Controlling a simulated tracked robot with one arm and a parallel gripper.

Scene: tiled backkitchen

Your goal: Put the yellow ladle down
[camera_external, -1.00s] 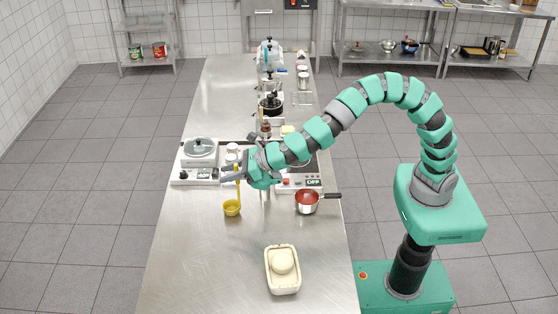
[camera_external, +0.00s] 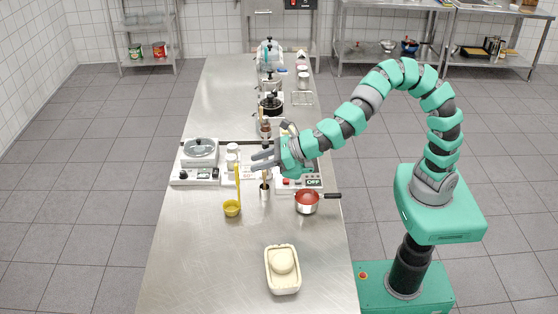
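The yellow ladle (camera_external: 232,208) stands on the steel table, bowl down, with its handle pointing up. It is left of the small steel cup and in front of the left hot plate and the white jars. My gripper (camera_external: 257,161) is to the right of the top of the handle and apart from it. Its fingers are spread and nothing shows between them.
A red-filled pot (camera_external: 307,203) stands to the right, its dark handle toward the table edge. A small steel cup (camera_external: 265,191) with a utensil stands below my gripper. A dough tray (camera_external: 270,275) is in front. A lidded pan (camera_external: 200,150) is behind left. The left front table is clear.

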